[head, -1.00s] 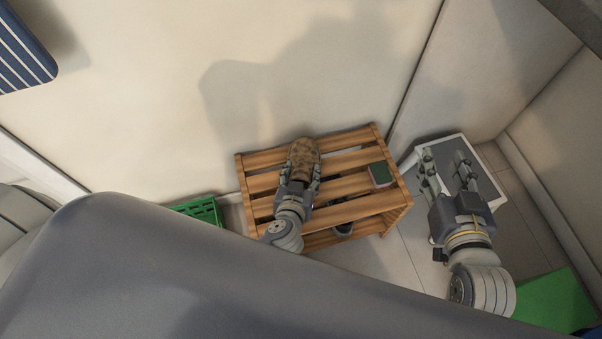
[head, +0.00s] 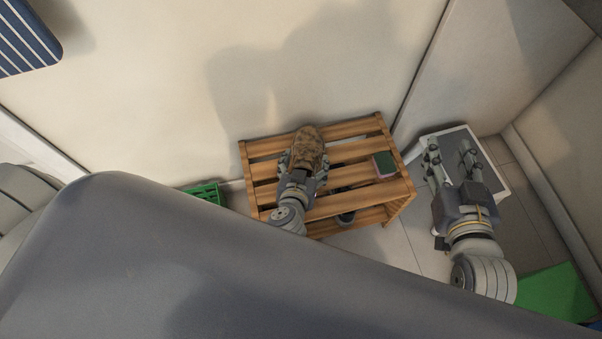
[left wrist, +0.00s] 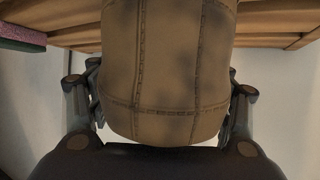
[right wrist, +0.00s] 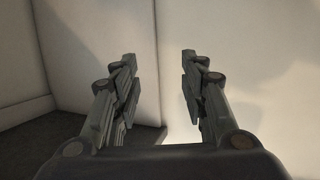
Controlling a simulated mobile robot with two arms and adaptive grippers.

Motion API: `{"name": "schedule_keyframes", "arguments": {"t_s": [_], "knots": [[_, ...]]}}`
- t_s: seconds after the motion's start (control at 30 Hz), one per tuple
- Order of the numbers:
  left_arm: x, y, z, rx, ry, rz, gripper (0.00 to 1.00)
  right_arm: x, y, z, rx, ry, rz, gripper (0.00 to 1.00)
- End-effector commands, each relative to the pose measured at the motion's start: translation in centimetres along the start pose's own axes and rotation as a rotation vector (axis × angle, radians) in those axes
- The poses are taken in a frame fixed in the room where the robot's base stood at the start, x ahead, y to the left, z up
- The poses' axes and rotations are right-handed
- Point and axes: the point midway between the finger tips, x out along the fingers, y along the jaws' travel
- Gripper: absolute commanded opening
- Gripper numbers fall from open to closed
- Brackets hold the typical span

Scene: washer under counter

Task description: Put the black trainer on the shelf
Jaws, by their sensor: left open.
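A brown, mottled shoe (head: 309,148) lies on the top slats of the wooden slatted shelf (head: 352,130), toe toward the wall. No clearly black trainer shows on the top. A dark object with a grey rim (head: 346,218), possibly a shoe, shows low in the shelf, mostly hidden. My left gripper (head: 305,166) is open, its fingers on either side of the brown shoe's heel. In the left wrist view the stitched tan heel (left wrist: 165,75) fills the middle, with a finger on each side. My right gripper (head: 449,150) is open and empty, right of the shelf.
A white-framed stand with a grey top (head: 488,170) is below my right gripper. A green crate (head: 207,193) stands left of the shelf. A green panel (head: 550,292) is at lower right.

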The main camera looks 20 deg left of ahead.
Motion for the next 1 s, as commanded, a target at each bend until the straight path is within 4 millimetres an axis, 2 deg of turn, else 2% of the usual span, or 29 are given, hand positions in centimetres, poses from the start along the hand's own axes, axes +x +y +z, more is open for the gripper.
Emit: {"name": "schedule_keyframes", "arguments": {"t_s": [0.33, 0.6, 0.83, 1.0], "knots": [[-6.7, 0.0, -0.1, -0.002, -0.004, -0.001, 0.72, -1.7, 0.7, 5.1, 0.0, -0.261, 0.016, 0.4], [-10.9, 0.0, 0.0, -0.001, -0.001, 0.0, 0.72, -2.5, 1.0, 6.9, 0.001, -0.35, 0.022, 0.4], [-11.8, -0.7, -0.5, 0.0, -0.004, -0.011, 0.72, -2.7, 1.0, 7.3, 0.001, -0.368, 0.024, 0.4], [-10.8, -3.6, -2.9, 0.007, -0.047, -0.043, 0.72, -2.7, 1.1, 7.3, 0.001, -0.369, 0.024, 0.4]]}}
